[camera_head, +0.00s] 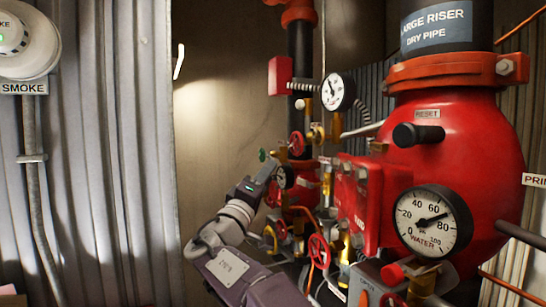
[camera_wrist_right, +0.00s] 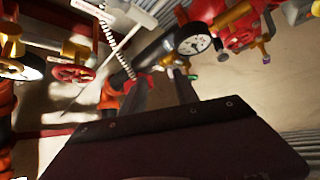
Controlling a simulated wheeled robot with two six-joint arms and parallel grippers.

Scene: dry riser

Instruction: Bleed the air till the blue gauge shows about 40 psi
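No gauge looks plainly blue. A small dark-rimmed gauge (camera_head: 286,177) sits just right of my right gripper (camera_head: 268,168) in the head view, partly covered. A white-faced gauge also shows in the right wrist view (camera_wrist_right: 193,41), beyond the fingers. A small green knob (camera_head: 262,155) is at the gripper's tip; whether they touch is unclear. In the right wrist view the two dark fingers of the right gripper (camera_wrist_right: 160,84) stand apart, with a small brass fitting (camera_wrist_right: 168,60) beyond them. Nothing is clearly held. My left gripper is out of view.
Another white gauge (camera_head: 338,91) is higher up. Red handwheels (camera_head: 318,250) and brass pipes crowd the right.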

